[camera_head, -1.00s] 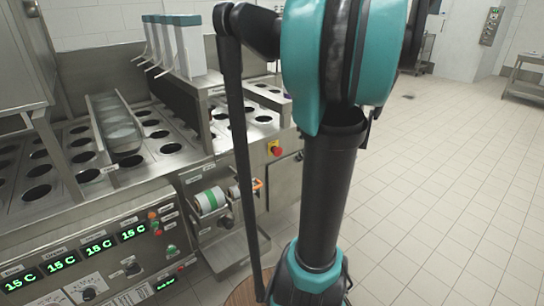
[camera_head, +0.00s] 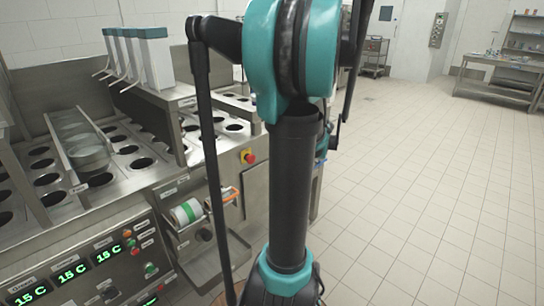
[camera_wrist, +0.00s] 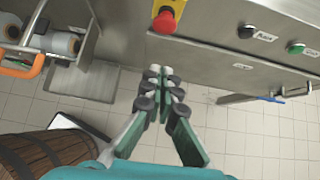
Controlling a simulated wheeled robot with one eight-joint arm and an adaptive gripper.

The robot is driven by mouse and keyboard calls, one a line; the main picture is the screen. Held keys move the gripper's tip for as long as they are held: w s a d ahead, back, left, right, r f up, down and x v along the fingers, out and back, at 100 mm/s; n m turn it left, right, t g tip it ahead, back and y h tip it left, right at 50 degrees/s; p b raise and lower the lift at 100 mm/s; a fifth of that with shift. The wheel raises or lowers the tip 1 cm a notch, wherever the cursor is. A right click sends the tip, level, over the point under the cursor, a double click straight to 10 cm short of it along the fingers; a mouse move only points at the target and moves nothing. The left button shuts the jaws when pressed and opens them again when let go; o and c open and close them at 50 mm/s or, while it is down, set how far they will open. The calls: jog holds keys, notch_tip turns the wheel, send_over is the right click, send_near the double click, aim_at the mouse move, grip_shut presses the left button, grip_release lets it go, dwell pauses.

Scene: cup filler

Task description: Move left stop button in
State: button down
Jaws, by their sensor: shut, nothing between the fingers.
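A red stop button (camera_head: 248,157) on a yellow base sits on the front panel of the steel filling machine, left of my arm in the head view. My gripper is not made out in the head view, where my arm fills the middle.
A black button (camera_wrist: 246,31) and a green button (camera_wrist: 296,47) sit right of the stop button. Film rolls (camera_head: 187,212) with an orange handle (camera_wrist: 24,68) are to the left. A wooden barrel (camera_wrist: 45,152) stands at lower left. Open tiled floor (camera_head: 420,190) lies right of my arm.

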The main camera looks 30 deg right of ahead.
aim_at(253, 158)
jog(key=shift+w+a+f, duration=0.55)
jog(key=shift+w+f, duration=0.35)
jog(key=shift+w, duration=0.6)
jog(key=shift+w+a+f, duration=0.5)
jog(key=shift+w+f, duration=0.4)
jog(key=shift+w, duration=0.55)
jog(key=shift+w+a+f, duration=0.55)
jog(key=shift+w+f, duration=0.35)
jog(key=shift+w, duration=0.6)
jog(key=shift+w+a, duration=0.2)
jog(key=shift+w, duration=0.35)
jog(key=shift+w+a+r, duration=0.1)
jog(key=shift+w+r, duration=0.05)
jog(key=shift+w, duration=0.35)
